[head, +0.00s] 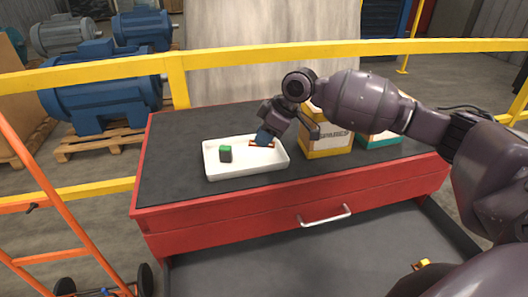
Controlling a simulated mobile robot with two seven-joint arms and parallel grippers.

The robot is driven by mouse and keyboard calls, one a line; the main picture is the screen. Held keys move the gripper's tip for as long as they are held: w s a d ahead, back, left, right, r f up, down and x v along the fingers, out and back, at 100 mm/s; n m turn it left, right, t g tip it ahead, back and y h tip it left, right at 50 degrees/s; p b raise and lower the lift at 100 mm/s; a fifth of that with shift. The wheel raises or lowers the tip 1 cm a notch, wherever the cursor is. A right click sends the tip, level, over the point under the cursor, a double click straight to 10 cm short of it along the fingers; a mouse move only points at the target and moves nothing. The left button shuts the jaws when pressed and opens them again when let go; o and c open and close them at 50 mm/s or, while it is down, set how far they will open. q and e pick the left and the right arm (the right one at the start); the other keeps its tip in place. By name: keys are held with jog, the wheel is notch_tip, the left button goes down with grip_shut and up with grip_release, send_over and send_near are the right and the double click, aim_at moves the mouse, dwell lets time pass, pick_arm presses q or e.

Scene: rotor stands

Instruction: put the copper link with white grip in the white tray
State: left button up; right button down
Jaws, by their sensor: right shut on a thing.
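The white tray (246,172) lies on the dark top of the red bench. My right gripper (264,141) reaches down over the tray's back right part, its dark blue fingers low inside the rim. It is shut on the copper link (256,145), whose copper-orange ends show on either side of the fingertips. The link's white grip is hidden by the fingers or too small to make out. I cannot tell whether the link touches the tray floor. My left gripper is not in view.
A dark block with a green top (226,153) sits in the tray's left part. A yellow box marked SPARES (327,146) stands right of the tray, with a teal and yellow box (380,138) beyond it. The bench top (172,165) left of the tray is clear.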

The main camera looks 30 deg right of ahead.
aim_at(257, 161)
jog(key=shift+f, duration=2.8)
jog(key=c, duration=1.2)
grip_release()
jog(key=v, duration=1.2)
jog(key=shift+b, duration=0.3)
